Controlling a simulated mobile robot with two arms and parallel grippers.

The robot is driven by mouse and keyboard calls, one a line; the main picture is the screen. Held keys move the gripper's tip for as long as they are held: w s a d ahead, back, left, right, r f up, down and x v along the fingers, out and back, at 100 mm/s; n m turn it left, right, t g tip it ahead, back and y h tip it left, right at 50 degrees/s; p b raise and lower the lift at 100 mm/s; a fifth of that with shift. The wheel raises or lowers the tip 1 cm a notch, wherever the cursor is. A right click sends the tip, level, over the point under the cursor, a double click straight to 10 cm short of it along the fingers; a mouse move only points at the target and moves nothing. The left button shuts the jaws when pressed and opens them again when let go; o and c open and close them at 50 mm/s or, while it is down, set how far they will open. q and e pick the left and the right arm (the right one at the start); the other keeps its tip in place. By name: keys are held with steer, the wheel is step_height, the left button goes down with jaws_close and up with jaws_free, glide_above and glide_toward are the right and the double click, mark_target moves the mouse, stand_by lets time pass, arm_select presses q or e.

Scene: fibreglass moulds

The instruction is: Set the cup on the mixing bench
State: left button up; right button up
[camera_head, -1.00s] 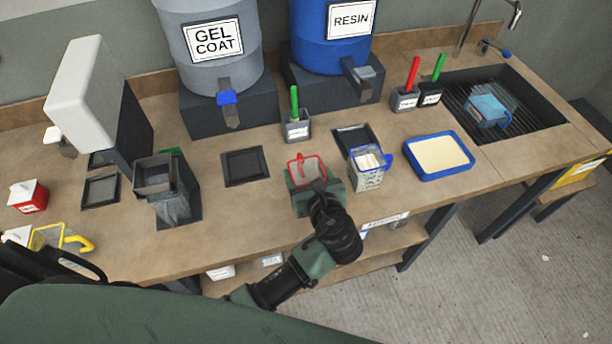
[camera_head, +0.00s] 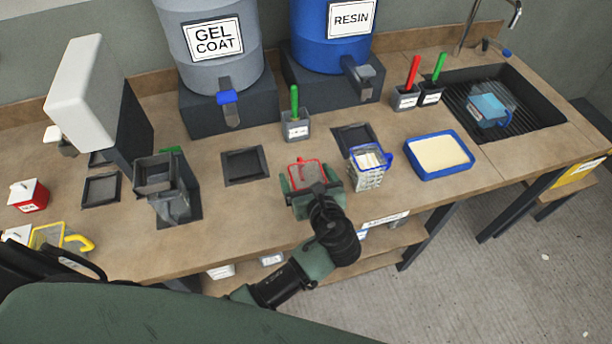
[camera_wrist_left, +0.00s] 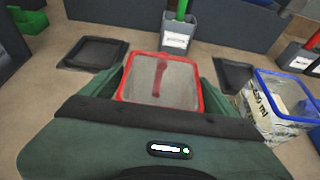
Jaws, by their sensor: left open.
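A clear cup with a red rim (camera_head: 307,173) is at the front middle of the mixing bench (camera_head: 255,205), and it looks upright, standing on the top. My left gripper (camera_head: 311,184) is open, with a green jaw on either side of the cup. In the left wrist view the red-rimmed cup (camera_wrist_left: 160,82) is between the open jaws. A red streak shows through its clear wall. The gripper body hides the cup's lower part and base, so contact with the bench is not directly visible. My right gripper is not in view.
A blue-rimmed cup (camera_head: 368,166) stands close to the right of my gripper. A blue tray (camera_head: 438,156) is farther right. A dark square pad (camera_head: 244,165) lies left, and a grey holder with a green handle (camera_head: 295,127) stands behind. A grey container (camera_head: 165,185) stands farther left.

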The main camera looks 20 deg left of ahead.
arm_select(q)
steer(key=b+v, duration=0.1)
steer(key=v, duration=1.1)
steer(key=shift+d+f, duration=0.1)
